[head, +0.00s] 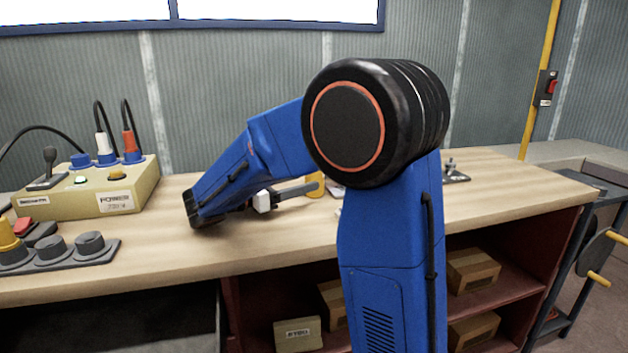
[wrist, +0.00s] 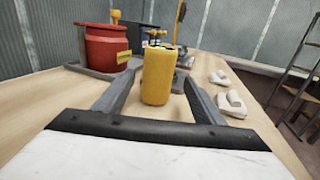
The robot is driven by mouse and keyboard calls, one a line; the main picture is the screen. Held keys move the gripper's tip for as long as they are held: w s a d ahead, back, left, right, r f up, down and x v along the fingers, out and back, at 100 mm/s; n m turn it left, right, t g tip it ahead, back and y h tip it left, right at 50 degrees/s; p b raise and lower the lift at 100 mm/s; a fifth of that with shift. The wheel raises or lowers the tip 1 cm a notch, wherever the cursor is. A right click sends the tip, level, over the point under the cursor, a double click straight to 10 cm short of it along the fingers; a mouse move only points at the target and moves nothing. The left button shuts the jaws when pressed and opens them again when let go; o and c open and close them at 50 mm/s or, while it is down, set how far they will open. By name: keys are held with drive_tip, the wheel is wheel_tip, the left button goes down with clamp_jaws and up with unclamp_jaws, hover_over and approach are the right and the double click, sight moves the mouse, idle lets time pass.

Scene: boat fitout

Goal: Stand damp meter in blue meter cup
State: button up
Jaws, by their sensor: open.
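A yellow upright cylinder (wrist: 157,80) with small dark and green parts at its top stands on the bench. I cannot tell for sure that it is the damp meter. My gripper (wrist: 156,88) is open, with one finger on each side of the cylinder and visible room between. In the head view my gripper (head: 308,187) reaches low over the bench top, and a bit of the yellow cylinder (head: 316,184) shows by its fingers. My arm hides much of the bench there. I see no cup that is clearly the blue meter cup.
A red pot (wrist: 102,47) stands beyond the left finger. Small white fittings (wrist: 232,103) lie to the right. At the bench's left end are a beige power box (head: 118,188) with plugs in blue sockets and a grey rack (head: 60,258). Shelves with boxes lie below.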

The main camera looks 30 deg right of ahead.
sight(306, 179)
drive_tip(key=shift+w+d, duration=0.15)
drive_tip(key=shift+d, duration=1.25)
drive_tip(key=shift+w+d, duration=0.1)
drive_tip(key=shift+d, duration=1.3)
drive_tip(key=c, duration=1.4)
drive_tip(key=shift+o, duration=0.2)
drive_tip(key=shift+r, duration=5.05)
